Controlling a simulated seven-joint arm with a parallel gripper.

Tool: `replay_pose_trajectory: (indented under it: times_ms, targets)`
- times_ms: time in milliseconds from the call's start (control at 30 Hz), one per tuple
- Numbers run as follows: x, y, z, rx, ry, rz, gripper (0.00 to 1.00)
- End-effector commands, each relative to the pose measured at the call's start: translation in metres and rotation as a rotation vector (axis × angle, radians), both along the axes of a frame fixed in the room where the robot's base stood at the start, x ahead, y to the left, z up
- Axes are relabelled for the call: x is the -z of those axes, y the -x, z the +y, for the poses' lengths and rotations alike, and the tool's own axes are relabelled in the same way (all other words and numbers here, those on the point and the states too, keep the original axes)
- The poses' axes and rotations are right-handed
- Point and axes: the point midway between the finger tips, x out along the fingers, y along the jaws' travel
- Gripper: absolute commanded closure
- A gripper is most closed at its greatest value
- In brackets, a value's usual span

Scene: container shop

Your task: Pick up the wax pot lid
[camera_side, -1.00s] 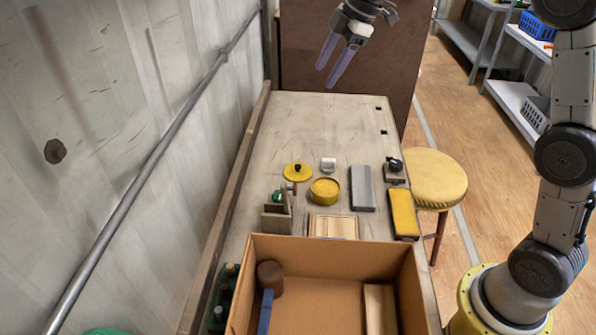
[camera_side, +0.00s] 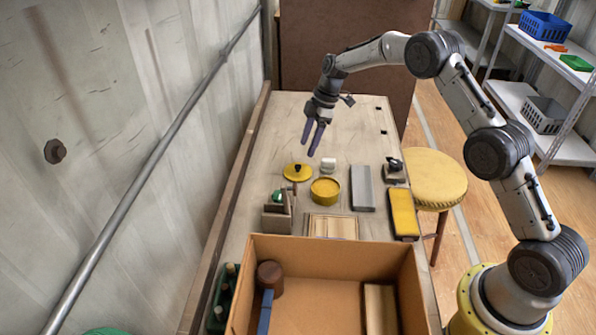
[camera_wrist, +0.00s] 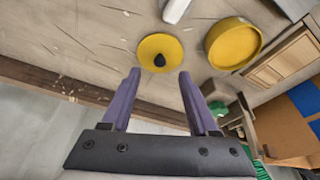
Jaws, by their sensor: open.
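The wax pot lid (camera_side: 297,172) is a round yellow disc with a dark knob, lying on the bench. It also shows in the wrist view (camera_wrist: 160,56), ahead of and between the fingertips. My gripper (camera_side: 312,149) has purple fingers, points down and is open and empty. In the side view it is above the bench, close to the lid and apart from it. In the wrist view the fingers (camera_wrist: 159,75) are spread wider than the knob.
A small white object (camera_side: 328,164) lies near the lid. A wooden holder (camera_side: 277,217), grey block (camera_side: 362,188), yellow block (camera_side: 404,214) and slatted wooden piece (camera_side: 333,226) are nearby. A cardboard box (camera_side: 330,260) stands in front. The bench's far part (camera_side: 285,120) is clear.

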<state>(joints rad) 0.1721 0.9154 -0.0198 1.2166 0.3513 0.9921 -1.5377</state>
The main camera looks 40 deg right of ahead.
Motion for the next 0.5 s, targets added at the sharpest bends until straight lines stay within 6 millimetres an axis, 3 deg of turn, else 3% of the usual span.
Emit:
replay_pose_trajectory:
  times_ms: [500]
  targets:
    - [0.051,-0.008,0.022,-0.002,0.000,0.002,0.40]
